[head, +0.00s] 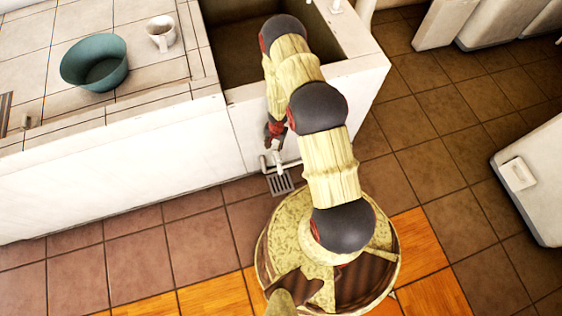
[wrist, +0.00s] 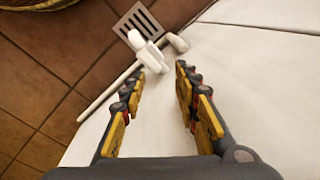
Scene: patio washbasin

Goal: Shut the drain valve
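The drain valve is a pale fitting on a thin white pipe (wrist: 105,95) low on the white basin wall. Its handle (wrist: 148,46) shows in the wrist view just beyond my fingertips. In the head view the valve (head: 276,160) sits low at the wall, below my gripper (head: 274,134). In the wrist view my gripper (wrist: 164,66) is open, with a gap between its fingers and nothing held. The left fingertip is very close to the handle; I cannot tell whether they touch. My arm covers part of the wall in the head view.
A slotted floor drain (head: 280,183) lies under the valve. The basin (head: 236,40) is above it. A teal bowl (head: 95,62) and a white mug (head: 161,34) stand on the tiled counter (head: 150,75). A white cabinet (head: 540,180) is at right. The tiled floor between is clear.

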